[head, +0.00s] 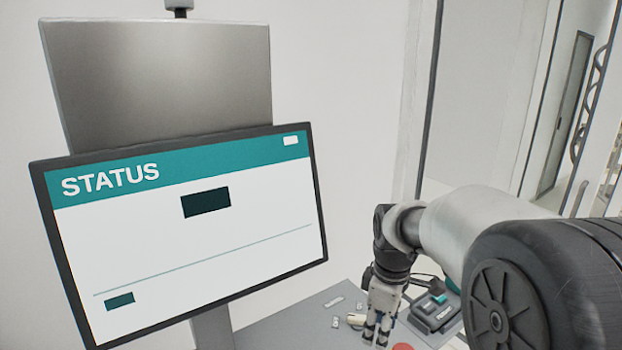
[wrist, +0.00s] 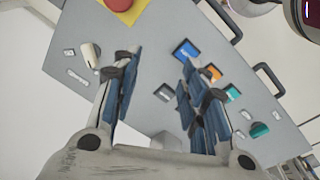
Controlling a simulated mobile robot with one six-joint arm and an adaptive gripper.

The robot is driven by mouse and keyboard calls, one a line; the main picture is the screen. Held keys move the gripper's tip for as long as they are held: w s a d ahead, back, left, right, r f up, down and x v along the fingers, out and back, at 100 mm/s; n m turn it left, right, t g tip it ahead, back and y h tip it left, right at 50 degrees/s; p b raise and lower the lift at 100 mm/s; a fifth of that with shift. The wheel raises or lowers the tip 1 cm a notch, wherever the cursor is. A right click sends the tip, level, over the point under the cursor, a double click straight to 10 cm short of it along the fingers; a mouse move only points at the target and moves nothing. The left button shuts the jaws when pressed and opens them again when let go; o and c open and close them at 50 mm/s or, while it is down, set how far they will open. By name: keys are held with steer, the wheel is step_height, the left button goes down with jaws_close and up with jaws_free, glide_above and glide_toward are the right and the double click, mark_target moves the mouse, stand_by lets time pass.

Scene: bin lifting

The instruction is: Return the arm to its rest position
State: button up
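My gripper (head: 377,330) hangs at the end of my arm, fingers pointing down, over the grey work surface (head: 285,330) at the lower right of the head view. Nothing is held. The fingertips look clear of the panel, but their exact height above it cannot be told.
A STATUS screen (head: 190,240) stands left of my arm. A red button (wrist: 117,3) on a yellow square lies beyond the fingers. Blue (wrist: 186,50), orange (wrist: 211,72) and teal parts sit right of them. A dark handle (wrist: 268,78) lies farther right.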

steer(key=s+r+m+t+b, duration=0.2)
steer(key=s+m, duration=0.5)
steer(key=s, duration=0.8)
steer(key=r+b, duration=0.1)
steer(key=b, duration=0.1)
steer(key=shift+s+b, duration=0.3)
steer(key=shift+b, duration=0.1)
steer(key=s+f+m+b, duration=0.1)
steer(key=s, duration=0.2)
steer(key=s+f+m+t+b, duration=0.1)
steer(key=s+f+m, duration=0.1)
steer(key=s, duration=0.2)
steer(key=s+f+m+b, duration=0.1)
steer(key=s+m, duration=0.1)
steer(key=s, duration=0.1)
steer(key=shift+s+f+t, duration=0.15)
steer(key=shift+f+t, duration=0.1)
steer(key=shift+t, duration=0.05)
